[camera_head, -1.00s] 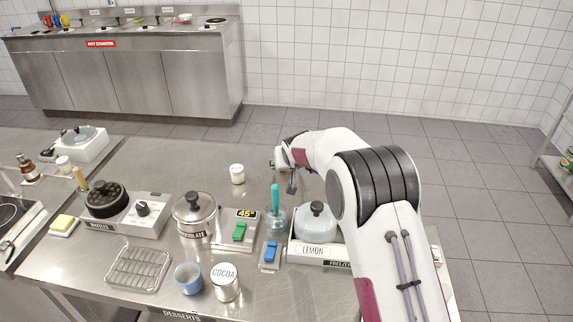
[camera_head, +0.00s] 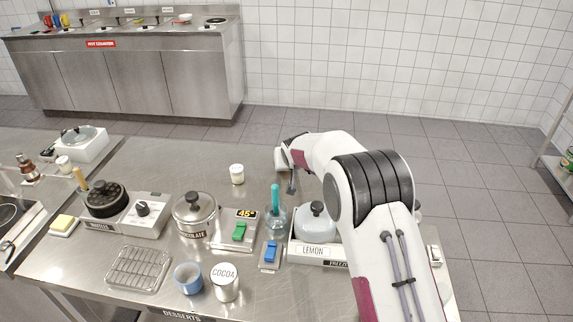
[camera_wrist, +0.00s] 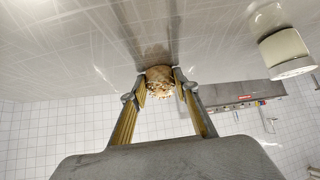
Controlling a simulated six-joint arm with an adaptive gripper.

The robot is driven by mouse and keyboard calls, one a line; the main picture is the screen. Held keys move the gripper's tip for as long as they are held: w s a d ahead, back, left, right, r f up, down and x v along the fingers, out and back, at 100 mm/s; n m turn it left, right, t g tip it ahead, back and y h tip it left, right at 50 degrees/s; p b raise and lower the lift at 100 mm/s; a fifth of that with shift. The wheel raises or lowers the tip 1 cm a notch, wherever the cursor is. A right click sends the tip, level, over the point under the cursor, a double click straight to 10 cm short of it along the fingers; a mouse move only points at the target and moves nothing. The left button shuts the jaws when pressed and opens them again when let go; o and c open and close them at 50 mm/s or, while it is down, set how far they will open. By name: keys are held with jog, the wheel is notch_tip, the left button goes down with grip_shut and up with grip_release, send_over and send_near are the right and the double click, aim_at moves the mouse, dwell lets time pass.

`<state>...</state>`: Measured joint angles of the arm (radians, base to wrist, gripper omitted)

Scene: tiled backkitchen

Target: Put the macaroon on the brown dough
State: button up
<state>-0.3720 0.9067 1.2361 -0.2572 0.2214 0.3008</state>
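In the wrist view a small round tan piece with a crumbly lower edge, which looks like the macaroon (camera_wrist: 160,82), sits between the two fingertips of my gripper (camera_wrist: 160,90). The fingertips are close against its left and right sides. I cannot tell whether they press on it, or whether it rests on the steel counter. In the head view my gripper (camera_head: 291,182) points down over the back of the counter, and the macaroon is not discernible there. I cannot make out a brown dough for certain; a dark round waffle plate (camera_head: 105,198) is at the left.
A white-lidded jar (camera_head: 237,174) stands left of my gripper; the wrist view also shows it (camera_wrist: 284,52). In front are the chocolate pot (camera_head: 195,212), lemon pot (camera_head: 318,222), blue cup (camera_head: 188,277), cocoa tin (camera_head: 225,282) and wire rack (camera_head: 138,268).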

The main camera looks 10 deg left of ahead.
jog(key=shift+r, duration=0.1)
jog(key=shift+c, duration=0.5)
jog(key=shift+r, duration=4.9)
